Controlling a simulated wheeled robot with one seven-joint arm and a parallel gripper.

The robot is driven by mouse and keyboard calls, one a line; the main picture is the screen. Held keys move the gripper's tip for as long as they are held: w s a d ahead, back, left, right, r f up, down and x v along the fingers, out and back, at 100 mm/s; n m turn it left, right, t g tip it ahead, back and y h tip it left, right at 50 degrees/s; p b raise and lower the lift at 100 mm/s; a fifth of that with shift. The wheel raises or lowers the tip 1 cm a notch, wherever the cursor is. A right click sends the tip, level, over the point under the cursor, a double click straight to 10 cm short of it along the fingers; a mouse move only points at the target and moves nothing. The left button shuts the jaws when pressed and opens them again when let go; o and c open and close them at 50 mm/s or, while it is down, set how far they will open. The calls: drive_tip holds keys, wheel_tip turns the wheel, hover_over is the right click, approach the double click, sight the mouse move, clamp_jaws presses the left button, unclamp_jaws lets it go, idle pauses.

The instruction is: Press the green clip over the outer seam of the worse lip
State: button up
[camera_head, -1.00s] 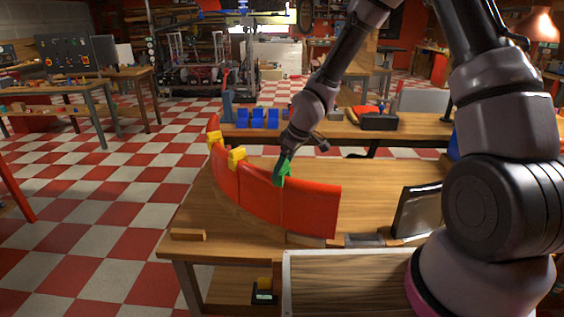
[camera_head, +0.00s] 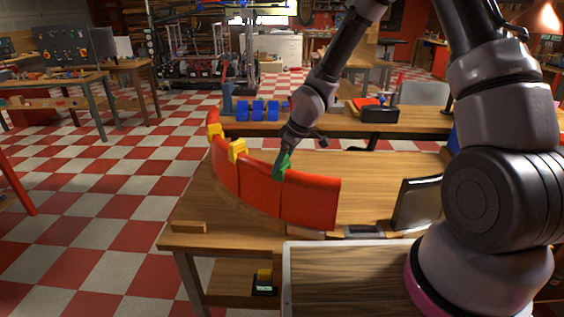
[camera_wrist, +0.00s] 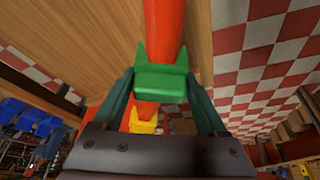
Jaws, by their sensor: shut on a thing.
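A curved red lip (camera_head: 262,188) made of upright panels stands on the wooden table, with vertical seams between panels. My gripper (camera_head: 285,155) is shut on the green clip (camera_head: 281,167), which is at the top edge of the lip at the seam between the two nearest panels. In the wrist view the green clip (camera_wrist: 161,82) sits between my two fingers, across the line of the red lip (camera_wrist: 164,30). I cannot tell whether it is fully seated. Two yellow clips sit on the lip farther left, the nearer one (camera_head: 237,151) and the farther one (camera_head: 214,131).
A small wood block (camera_head: 188,227) lies at the table's front left. A dark tilted panel (camera_head: 417,204) stands at the right. Blue blocks (camera_head: 258,111) stand on a bench behind. The tabletop (camera_head: 375,175) behind the lip is mostly clear.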

drive_tip(key=shift+f, duration=0.1)
drive_tip(key=o, duration=1.3)
drive_tip(key=shift+c, duration=0.2)
drive_tip(key=v, duration=1)
drive_tip(key=shift+r, duration=0.4)
drive_tip(key=shift+s+d, duration=0.1)
drive_tip(key=shift+d, duration=0.1)
